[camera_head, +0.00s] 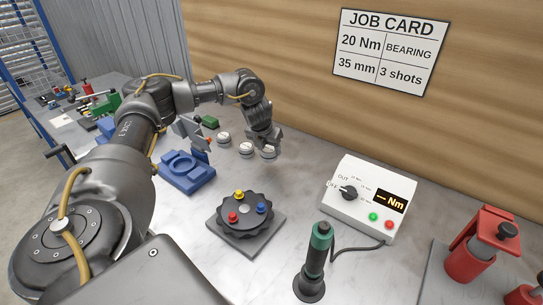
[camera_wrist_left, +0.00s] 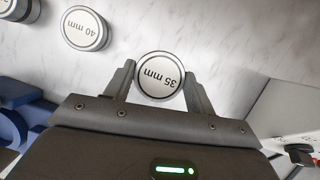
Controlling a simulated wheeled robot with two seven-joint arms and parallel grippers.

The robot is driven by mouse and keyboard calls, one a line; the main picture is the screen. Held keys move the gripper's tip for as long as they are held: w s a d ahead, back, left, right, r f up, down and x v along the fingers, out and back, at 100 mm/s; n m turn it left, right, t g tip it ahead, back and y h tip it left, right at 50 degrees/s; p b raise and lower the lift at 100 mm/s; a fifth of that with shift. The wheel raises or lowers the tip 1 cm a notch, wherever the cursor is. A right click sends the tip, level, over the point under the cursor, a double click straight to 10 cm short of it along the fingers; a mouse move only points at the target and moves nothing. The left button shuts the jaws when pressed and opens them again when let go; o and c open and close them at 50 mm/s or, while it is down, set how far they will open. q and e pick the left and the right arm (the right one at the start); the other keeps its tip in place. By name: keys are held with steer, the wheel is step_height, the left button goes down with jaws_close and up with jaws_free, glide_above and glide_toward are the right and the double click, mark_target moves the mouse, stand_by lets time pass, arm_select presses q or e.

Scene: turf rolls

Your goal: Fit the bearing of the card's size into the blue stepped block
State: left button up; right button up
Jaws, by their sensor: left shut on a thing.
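The job card (camera_head: 391,49) on the wall reads 20 Nm, bearing, 35 mm and 3 shots. My left gripper (camera_head: 264,146) is shut on the round silver bearing with a white top (camera_head: 269,154). In the left wrist view this bearing (camera_wrist_left: 161,76) is labelled 35 mm and sits between the two fingers. I cannot tell whether it touches the table. Left of it stand a 40 mm bearing (camera_wrist_left: 84,28) and another bearing (camera_wrist_left: 17,9) whose label is cut off. The blue stepped block (camera_head: 184,171) with a round recess lies left of the gripper. My right gripper is not in view.
A dark round fixture (camera_head: 245,218) with red, yellow and blue knobs stands in front. A white control box (camera_head: 365,200), a green-and-black tool (camera_head: 316,262) and red clamps (camera_head: 480,250) are to the right. A small green block (camera_head: 209,122) lies behind the bearings.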

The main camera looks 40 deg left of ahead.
arm_select(q)
steer(key=s+r+p, duration=0.2)
steer(key=s+r, duration=0.6)
steer(key=s, duration=0.4)
steer(key=s+d+f+m+g+h, duration=0.1)
steer(key=d+m+g+h, duration=0.1)
steer(key=d+m, duration=1.2)
steer(key=s+d+f+m+g+h, duration=0.1)
steer(key=d+m+g, duration=0.4)
steer(key=d+m, duration=1)
steer(key=shift+d+f+h, duration=0.3)
steer(key=shift+f+h, duration=0.3)
steer(key=shift+h, duration=0.4)
